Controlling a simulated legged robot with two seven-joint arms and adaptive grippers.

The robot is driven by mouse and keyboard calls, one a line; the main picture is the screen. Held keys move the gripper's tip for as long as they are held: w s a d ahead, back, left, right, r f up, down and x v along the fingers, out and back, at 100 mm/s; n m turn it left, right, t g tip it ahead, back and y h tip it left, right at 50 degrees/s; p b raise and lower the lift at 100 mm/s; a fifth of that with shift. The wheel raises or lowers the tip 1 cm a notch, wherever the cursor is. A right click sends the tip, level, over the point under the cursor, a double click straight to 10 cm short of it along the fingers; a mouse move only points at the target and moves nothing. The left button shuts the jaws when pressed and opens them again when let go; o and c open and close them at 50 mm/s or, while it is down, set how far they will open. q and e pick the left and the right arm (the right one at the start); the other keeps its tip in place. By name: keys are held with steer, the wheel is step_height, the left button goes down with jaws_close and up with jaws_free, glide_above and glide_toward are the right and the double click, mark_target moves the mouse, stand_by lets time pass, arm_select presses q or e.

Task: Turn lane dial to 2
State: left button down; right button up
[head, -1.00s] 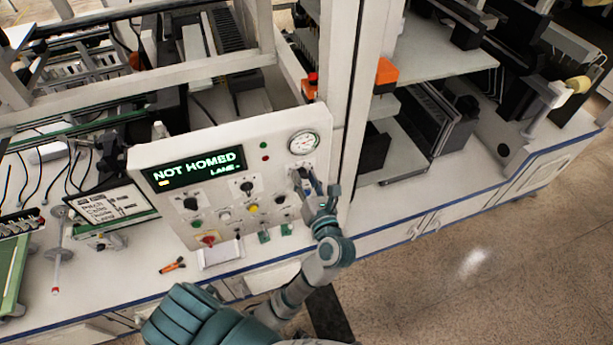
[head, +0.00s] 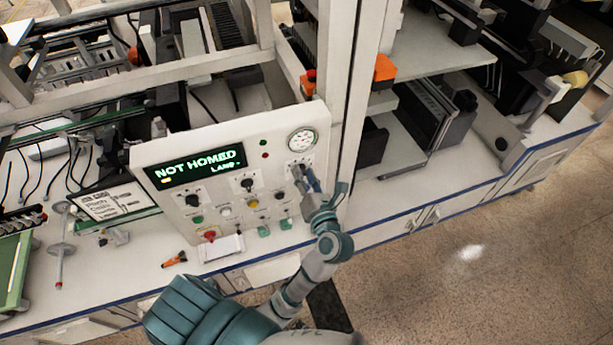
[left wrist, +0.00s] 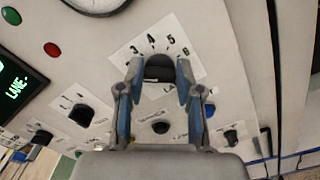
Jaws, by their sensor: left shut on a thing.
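The lane dial (left wrist: 160,68) is a black knob on a white plate at the upper right of the control panel (head: 150,210), below the gauge. In the left wrist view the figures 3, 4, 5 and 6 show around its top; other figures are hidden. Its pointer is too dark to read. My left gripper (head: 305,178) is shut on the dial, with one blue-grey finger on each side of it in the left wrist view (left wrist: 158,75). The display (head: 197,167) reads "NOT HOMED" and "LANE" with a small mark after it. My right gripper is not in view.
A round gauge (head: 302,141) sits just above the dial. Other knobs, including a black one (head: 248,184), and a red button (head: 209,236) are left of and below it. A white frame post (head: 352,90) rises close on the right.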

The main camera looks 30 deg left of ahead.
arm_select(q)
steer(key=c, duration=0.9)
jaws_free()
steer(key=shift+a, duration=0.1)
steer(key=shift+o, duration=0.7)
steer(key=shift+w+a+f, duration=0.15)
steer(key=shift+w+a, duration=0.1)
steer(key=shift+w, duration=0.05)
steer(key=v, duration=1.1)
steer(key=shift+s+d, duration=0.25)
steer(key=shift+d, duration=0.1)
